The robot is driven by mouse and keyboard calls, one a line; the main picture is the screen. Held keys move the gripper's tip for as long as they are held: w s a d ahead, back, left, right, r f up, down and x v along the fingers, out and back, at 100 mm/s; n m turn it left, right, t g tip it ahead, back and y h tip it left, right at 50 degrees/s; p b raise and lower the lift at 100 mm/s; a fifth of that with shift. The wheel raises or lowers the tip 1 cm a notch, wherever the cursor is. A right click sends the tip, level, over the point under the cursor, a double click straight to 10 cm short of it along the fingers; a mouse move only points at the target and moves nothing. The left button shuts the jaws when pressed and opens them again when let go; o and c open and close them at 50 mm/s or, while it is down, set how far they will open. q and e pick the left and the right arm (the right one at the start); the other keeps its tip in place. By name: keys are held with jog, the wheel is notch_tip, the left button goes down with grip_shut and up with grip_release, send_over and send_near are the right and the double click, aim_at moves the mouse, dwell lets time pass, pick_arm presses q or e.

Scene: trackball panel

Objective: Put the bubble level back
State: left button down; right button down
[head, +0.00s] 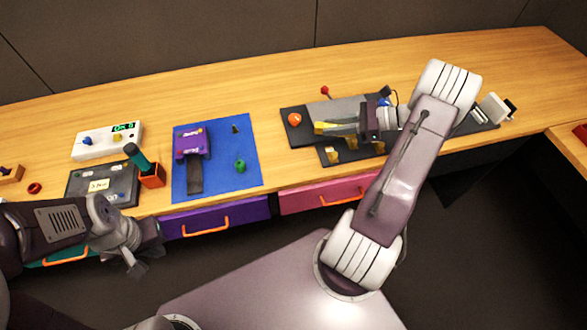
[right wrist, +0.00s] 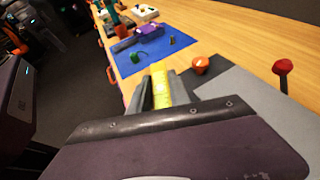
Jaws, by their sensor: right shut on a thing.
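My right gripper (head: 330,128) is shut on the yellow bubble level (head: 321,128) and holds it over the grey and dark trackball panel (head: 290,135). In the right wrist view the bubble level (right wrist: 160,84) stands between the two grey fingers of my right gripper (right wrist: 163,92). The height between level and panel cannot be told. An orange-red ball (head: 294,119) sits on the panel's left end, left of the level. My left gripper (head: 138,262) hangs low at the left, in front of the table edge. Its finger opening is unclear.
A blue mat (head: 220,185) carries a purple device (head: 192,141) and a green piece (head: 240,166). A red-knobbed lever (head: 325,90) rises behind the panel. Yellow pieces (head: 332,154) sit at its front.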

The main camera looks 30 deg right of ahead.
send_over(293, 165)
notch_tip(293, 165, down, 7)
jog(key=shift+r, duration=0.2)
notch_tip(293, 165, down, 4)
jog(key=shift+r+b, duration=0.15)
jog(key=shift+b, duration=0.3)
jog(key=shift+w+d+f, duration=0.1)
jog(key=shift+f, duration=0.1)
jog(key=shift+f, duration=0.15)
jog(key=c, duration=1.2)
grip_release()
